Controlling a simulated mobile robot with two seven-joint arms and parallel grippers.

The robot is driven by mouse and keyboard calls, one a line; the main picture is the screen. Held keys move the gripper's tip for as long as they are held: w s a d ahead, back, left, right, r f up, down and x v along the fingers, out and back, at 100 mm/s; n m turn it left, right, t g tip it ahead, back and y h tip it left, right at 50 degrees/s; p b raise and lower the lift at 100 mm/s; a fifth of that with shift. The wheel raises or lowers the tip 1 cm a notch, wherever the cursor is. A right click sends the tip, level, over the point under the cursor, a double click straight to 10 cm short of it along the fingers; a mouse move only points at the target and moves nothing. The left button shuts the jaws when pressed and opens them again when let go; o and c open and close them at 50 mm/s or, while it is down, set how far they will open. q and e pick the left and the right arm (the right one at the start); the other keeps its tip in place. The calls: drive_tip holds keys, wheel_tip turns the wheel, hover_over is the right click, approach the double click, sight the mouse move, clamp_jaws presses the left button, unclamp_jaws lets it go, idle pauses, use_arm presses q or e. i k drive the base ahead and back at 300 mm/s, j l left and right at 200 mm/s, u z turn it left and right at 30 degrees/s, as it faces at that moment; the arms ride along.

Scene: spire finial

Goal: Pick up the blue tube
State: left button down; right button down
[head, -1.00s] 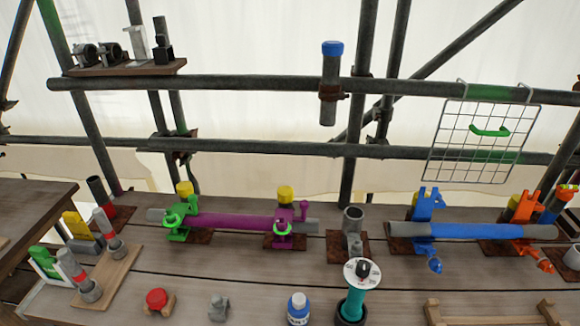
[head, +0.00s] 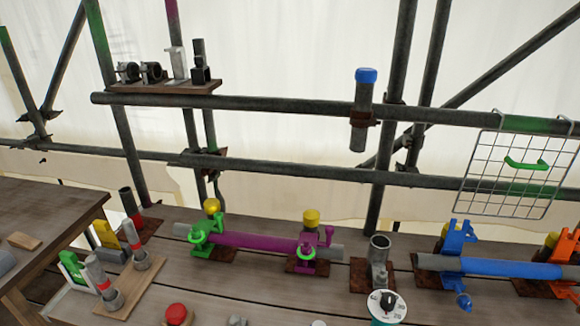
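The blue tube (head: 495,267) lies roughly level at the right of the bench, with grey ends. A blue clamp (head: 456,245) holds it near its left end and an orange clamp (head: 566,250) near its right end. Its right end runs to the picture's edge, so I cannot see it whole. Neither of my grippers shows in the head view.
A purple tube (head: 255,242) lies in green and purple clamps to the left. A grey upright cup (head: 379,250) and a white-topped teal can (head: 387,307) stand between the tubes. Scaffold bars (head: 290,108) and a wire rack (head: 510,175) rise behind the bench (head: 250,290).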

sight(508, 269)
drive_tip(key=z, duration=1.25)
drive_tip(key=u, duration=0.3)
drive_tip(key=l+u, duration=0.55)
drive_tip(key=u, duration=0.2)
drive_tip(key=l+u, duration=0.35)
drive_tip(key=k+l+u, duration=0.15)
drive_tip(key=l, duration=0.15)
drive_tip(key=k+l+u, duration=0.1)
drive_tip(key=l, duration=0.25)
drive_tip(key=k+l+u, duration=0.15)
drive_tip(key=l, duration=0.15)
